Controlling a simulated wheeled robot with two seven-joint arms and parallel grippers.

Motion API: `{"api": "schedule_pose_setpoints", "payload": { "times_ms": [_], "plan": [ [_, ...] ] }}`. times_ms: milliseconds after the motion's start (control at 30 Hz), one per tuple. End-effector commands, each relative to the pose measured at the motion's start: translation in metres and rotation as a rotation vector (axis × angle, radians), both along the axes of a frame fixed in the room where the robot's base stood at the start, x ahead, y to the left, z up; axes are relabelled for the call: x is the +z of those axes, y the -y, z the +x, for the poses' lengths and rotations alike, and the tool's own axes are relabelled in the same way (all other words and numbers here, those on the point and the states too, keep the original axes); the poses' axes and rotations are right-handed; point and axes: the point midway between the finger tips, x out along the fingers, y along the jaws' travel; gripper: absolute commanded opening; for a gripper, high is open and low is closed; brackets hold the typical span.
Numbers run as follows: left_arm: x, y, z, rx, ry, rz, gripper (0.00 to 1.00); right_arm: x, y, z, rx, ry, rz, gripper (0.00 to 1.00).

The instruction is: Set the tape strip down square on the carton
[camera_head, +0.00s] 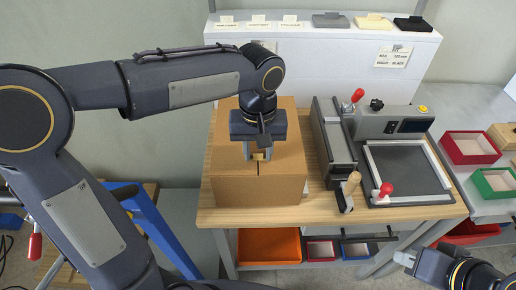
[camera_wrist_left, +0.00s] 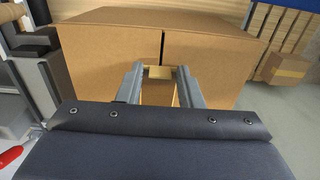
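The brown carton (camera_head: 232,188) stands closed on the left of the wooden workbench, with a dark seam between its top flaps. My left gripper (camera_head: 258,155) points down at the carton's near top edge, by the seam. In the left wrist view its two fingers (camera_wrist_left: 160,74) stand apart, with the small tan tape strip (camera_wrist_left: 158,73) filling the gap between them. The strip lies close to the carton, in line with the seam; whether it touches the carton is hard to tell. My right gripper (camera_head: 404,258) shows only partly at the lower right, away from the carton.
A sealing machine with red knobs (camera_head: 388,188) stands right of the carton on the bench (camera_head: 440,208). A white shelf (camera_head: 300,48) with labels and pads runs behind. Red and green trays (camera_head: 470,148) sit at the right. An orange bin (camera_head: 268,246) is below.

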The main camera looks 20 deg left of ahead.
Motion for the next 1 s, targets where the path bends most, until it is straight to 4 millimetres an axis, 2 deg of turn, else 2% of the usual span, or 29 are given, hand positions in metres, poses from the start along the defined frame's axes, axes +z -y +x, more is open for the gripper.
{"api": "schedule_pose_setpoints", "payload": {
  "times_ms": [100, 433, 800, 1000],
  "plan": [
    [0.000, 0.000, 0.000, 0.000, 0.000, 0.000, 0.46, 0.000, 0.000, 0.000, 0.000, 0.000, 0.000, 0.00],
    [0.006, 0.000, 0.000, 0.000, 0.002, 0.000, 0.46, 0.001, 0.000, 0.000, 0.000, 0.000, 0.000, 0.00],
    [0.065, 0.001, 0.001, -0.001, 0.002, -0.001, 0.46, 0.004, 0.000, 0.000, 0.000, 0.000, 0.000, 0.00],
    [0.078, 0.000, 0.000, 0.000, 0.000, 0.000, 0.46, 0.004, 0.000, 0.000, 0.000, 0.000, 0.000, 0.00]
  ]
}}
